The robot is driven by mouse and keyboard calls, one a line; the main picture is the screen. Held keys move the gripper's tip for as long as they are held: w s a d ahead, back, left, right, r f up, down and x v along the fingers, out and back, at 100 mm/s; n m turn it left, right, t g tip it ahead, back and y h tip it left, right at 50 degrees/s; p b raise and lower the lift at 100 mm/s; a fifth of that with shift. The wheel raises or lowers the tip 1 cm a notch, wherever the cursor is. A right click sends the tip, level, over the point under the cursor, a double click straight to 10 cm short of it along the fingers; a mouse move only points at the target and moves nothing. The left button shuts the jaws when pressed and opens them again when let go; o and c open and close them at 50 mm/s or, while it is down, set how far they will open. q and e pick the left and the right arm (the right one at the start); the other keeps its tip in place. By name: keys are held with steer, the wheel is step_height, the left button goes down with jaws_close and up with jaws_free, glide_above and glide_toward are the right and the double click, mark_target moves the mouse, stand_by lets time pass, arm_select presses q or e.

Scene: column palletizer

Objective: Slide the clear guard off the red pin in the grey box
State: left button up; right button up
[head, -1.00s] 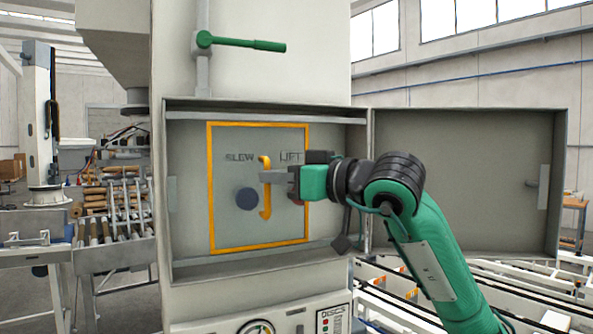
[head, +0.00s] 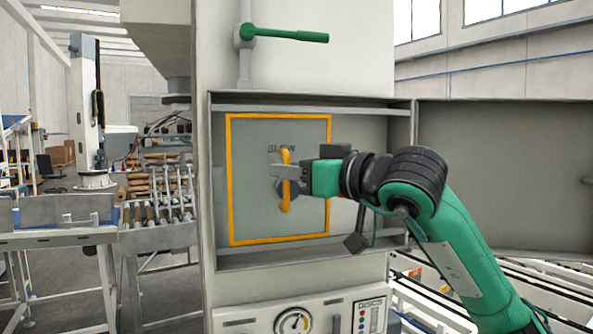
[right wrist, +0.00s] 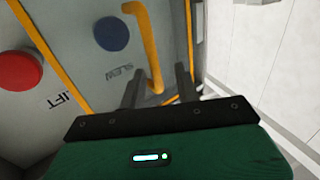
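The clear guard has an orange frame (head: 231,190) and an orange handle (head: 285,200); it sits left in the open grey box (head: 211,200). My right gripper (head: 284,172) is at the handle. In the right wrist view its fingers (right wrist: 160,82) stand apart on either side of the handle (right wrist: 143,40), with gaps showing, so it looks open around it. The red pin (right wrist: 18,72), by the LIFT label, shows just outside the guard's frame edge in that view; my gripper and arm mostly hide that area in the head view. My left gripper is out of view.
A blue knob (right wrist: 111,31) by the SLEW label is behind the guard. The box door (head: 500,180) stands open at the right. A green lever (head: 290,35) is above the box, a gauge (head: 293,321) below. A roller conveyor (head: 160,235) is at the left.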

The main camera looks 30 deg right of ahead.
steer(key=b+v, duration=0.5)
steer(key=v, duration=0.8)
steer(key=shift+s, duration=0.4)
steer(key=shift+d, duration=0.15)
